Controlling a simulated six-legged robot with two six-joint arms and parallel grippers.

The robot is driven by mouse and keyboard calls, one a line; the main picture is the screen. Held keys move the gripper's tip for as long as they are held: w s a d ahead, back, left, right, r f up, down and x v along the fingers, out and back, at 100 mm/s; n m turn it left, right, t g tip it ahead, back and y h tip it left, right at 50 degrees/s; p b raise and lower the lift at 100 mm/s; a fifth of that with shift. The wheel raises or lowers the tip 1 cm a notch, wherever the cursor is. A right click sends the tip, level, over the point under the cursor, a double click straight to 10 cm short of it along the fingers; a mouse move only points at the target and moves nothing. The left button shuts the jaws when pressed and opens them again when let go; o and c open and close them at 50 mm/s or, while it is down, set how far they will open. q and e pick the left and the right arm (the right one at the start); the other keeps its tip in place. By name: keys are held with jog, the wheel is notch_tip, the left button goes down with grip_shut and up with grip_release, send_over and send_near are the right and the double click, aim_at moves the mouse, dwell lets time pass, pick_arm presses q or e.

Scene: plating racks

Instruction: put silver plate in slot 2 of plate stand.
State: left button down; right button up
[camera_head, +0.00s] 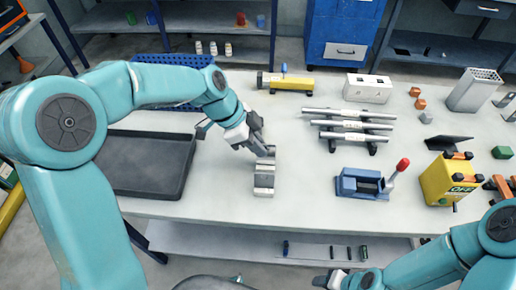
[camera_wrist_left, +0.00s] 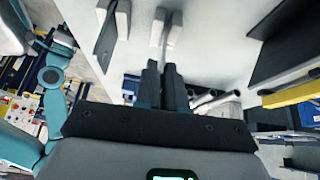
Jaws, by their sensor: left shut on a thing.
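My left gripper (camera_head: 268,150) reaches in over the middle of the table, pointing down at a small grey block-like stand (camera_head: 264,181). In the left wrist view its dark fingers (camera_wrist_left: 163,85) are close together, shut on a thin silver plate (camera_wrist_left: 165,48) seen nearly edge-on. The plate lies in line with a gap between two pale blocks of the stand (camera_wrist_left: 176,25); I cannot tell whether it is seated there. A darker plate (camera_wrist_left: 105,42) stands between other pale blocks to the left. Slot numbers are not readable. My right gripper (camera_head: 334,280) is at the bottom edge, small and unclear.
A black tray (camera_head: 185,165) lies left of the stand. A rack of silver bars (camera_head: 350,125) and a blue fixture with a red-knobbed lever (camera_head: 365,184) stand to the right. A yellow box (camera_head: 448,182) is farther right. Bare table surrounds the stand.

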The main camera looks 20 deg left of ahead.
pick_arm(q)
notch_tip(320, 180, down, 2)
jog(key=c, duration=1.2)
grip_release()
jog(key=shift+r, duration=0.15)
jog(key=v, duration=1.1)
jog(key=shift+a+r, duration=0.25)
jog(key=shift+r, duration=0.1)
